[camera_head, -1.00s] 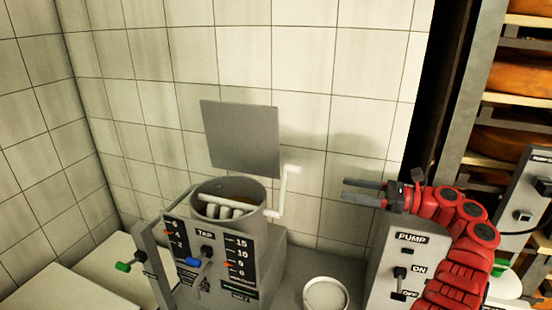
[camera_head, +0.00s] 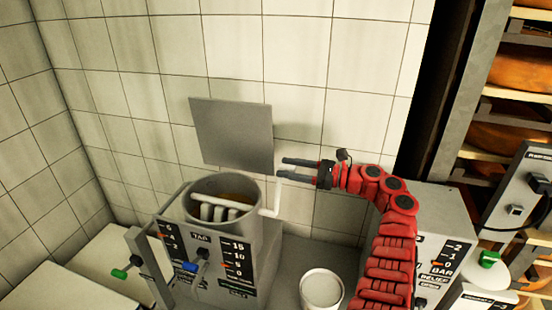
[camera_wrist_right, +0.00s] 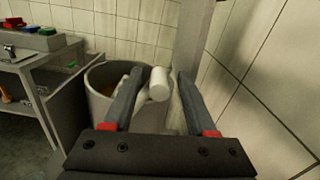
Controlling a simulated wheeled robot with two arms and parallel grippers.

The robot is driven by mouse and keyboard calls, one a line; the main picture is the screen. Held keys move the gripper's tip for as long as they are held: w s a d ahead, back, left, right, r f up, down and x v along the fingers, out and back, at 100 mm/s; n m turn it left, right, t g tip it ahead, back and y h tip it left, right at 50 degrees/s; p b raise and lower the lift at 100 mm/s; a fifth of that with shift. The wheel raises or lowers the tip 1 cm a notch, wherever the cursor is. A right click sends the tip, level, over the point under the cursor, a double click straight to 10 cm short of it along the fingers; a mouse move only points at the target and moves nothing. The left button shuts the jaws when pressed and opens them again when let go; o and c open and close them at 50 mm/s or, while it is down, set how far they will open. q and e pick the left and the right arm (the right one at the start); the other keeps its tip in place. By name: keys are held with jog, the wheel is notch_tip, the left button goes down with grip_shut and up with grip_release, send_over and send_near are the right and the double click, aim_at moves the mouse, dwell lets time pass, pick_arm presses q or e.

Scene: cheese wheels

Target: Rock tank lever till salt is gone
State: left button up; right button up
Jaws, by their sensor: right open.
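The grey round tank (camera_head: 186,212) stands on a box with a panel marked TAP. White paddle bars (camera_head: 215,212) show inside it, over something orange-brown. A white crank lever (camera_head: 276,200) rises at the tank's right side. My right gripper (camera_head: 281,168) is open at the lever's top, its fingers pointing left and hiding part of it. In the right wrist view, the lever's white round handle (camera_wrist_right: 159,84) appears between the two open fingers (camera_wrist_right: 157,80), in front of the tank (camera_wrist_right: 102,78). I cannot tell whether a finger touches it. I cannot make out any salt. My left gripper is out of view.
A grey plate (camera_head: 232,135) stands upright behind the tank. A white round container (camera_head: 321,290) is right of the tank, beside my right arm. A gauge box (camera_head: 447,235) stands behind that arm. Shelves of cheese wheels (camera_head: 515,140) are at the right.

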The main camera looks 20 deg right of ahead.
jog(key=x, duration=0.2)
jog(key=shift+w+a+r+p, duration=0.15)
jog(key=shift+a+r+p, duration=0.05)
jog(key=shift+a+p, duration=0.15)
jog(key=shift+w+a+f, duration=0.2)
jog(key=shift+w+a, duration=0.2)
jog(key=shift+a, duration=0.05)
grip_shut()
dwell(0.9)
